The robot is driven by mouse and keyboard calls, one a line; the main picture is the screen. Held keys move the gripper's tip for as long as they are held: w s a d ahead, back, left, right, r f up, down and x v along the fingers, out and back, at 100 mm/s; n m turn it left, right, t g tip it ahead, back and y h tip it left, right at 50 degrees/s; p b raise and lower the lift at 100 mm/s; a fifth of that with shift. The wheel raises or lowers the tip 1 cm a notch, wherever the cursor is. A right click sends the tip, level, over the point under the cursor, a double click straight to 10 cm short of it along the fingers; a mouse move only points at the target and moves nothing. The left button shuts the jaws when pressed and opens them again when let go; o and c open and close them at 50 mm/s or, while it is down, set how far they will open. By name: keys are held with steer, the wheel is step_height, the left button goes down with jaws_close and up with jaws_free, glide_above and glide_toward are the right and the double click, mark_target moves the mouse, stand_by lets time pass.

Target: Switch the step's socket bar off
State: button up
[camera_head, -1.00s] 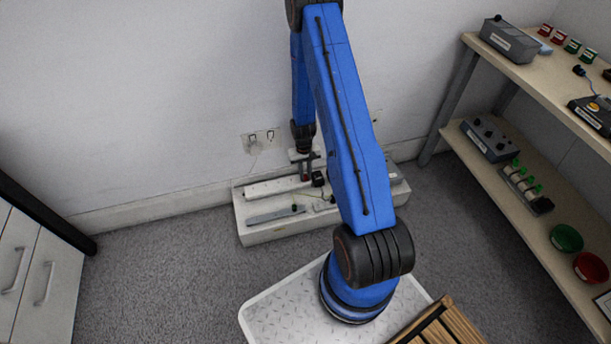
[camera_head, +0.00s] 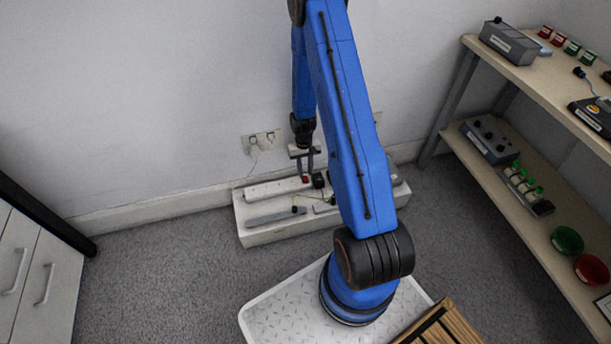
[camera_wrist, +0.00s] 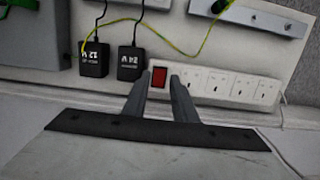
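The socket bar (camera_head: 270,189) is a long white strip on the step (camera_head: 268,236), a low pale block against the wall. In the wrist view the bar (camera_wrist: 213,84) has several sockets in a row and a red switch (camera_wrist: 159,77) at one end. The switch also shows as a small red spot in the head view (camera_head: 305,179). My gripper (camera_wrist: 158,77) is open and empty, with one finger on each side of the red switch. In the head view my gripper (camera_head: 304,174) points down over that end. I cannot tell whether the fingertips touch the bar or which way the switch is set.
Two black adapters, marked 12 V (camera_wrist: 95,59) and 24 V (camera_wrist: 132,61), sit beside the switch with cables. A grey bar (camera_head: 276,216) lies in front. A wall socket (camera_head: 262,139) is behind. A shelf (camera_head: 530,200) stands at right. Open carpet (camera_head: 165,270) lies left.

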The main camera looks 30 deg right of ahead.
step_height(320, 180, up, 14)
steer(key=w, duration=0.1)
steer(key=shift+w+d, duration=0.25)
steer(key=shift+w, duration=0.15)
stand_by(0.5)
step_height(320, 180, up, 17)
steer(key=t, duration=0.2)
glide_above(304, 176)
steer(key=s+a, duration=0.4)
steer(key=a, duration=0.1)
steer(key=s+a+r+n+t, duration=0.1)
steer(key=s+a+r, duration=0.15)
steer(key=r, duration=0.35)
steer(key=s+a+r+n, duration=0.1)
steer(key=s+a+r, duration=0.1)
steer(key=s+r, duration=0.25)
steer(key=s+a+r+t, duration=0.1)
steer(key=s+a+r, duration=0.1)
steer(key=s+r, duration=0.2)
steer(key=s+a+r+t, duration=0.1)
steer(key=s+a+r, duration=0.1)
steer(key=s, duration=0.8)
steer(key=s+a+r+n+t, duration=0.1)
steer(key=s+a+r, duration=0.1)
steer(key=s+r, duration=0.3)
steer(key=shift+s+a+r, duration=0.35)
steer(key=shift+s+a, duration=0.05)
steer(key=shift+s, duration=0.7)
